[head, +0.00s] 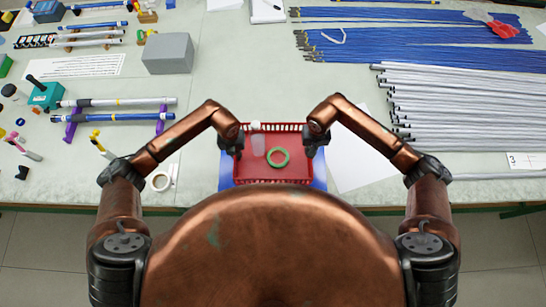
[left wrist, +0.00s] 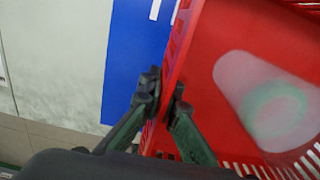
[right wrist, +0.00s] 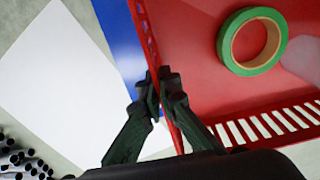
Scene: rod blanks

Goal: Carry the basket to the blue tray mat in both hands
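The red basket (head: 262,176) is in the middle of the head view, close in front of my body. It holds a green tape roll (head: 287,157) and a pale, see-through bottle (head: 257,143). The blue tray mat (head: 226,172) shows along the basket's left and right sides; I cannot tell whether the basket touches it. My left gripper (left wrist: 163,92) is shut on the basket's left side wall, one finger on each side. My right gripper (right wrist: 160,88) is shut likewise on the right side wall.
A white paper sheet (head: 362,160) lies right of the mat. Grey rods (head: 450,105) and blue rods (head: 420,50) fill the table's right side. A grey box (head: 168,53) and a rod on purple stands (head: 118,117) are at left.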

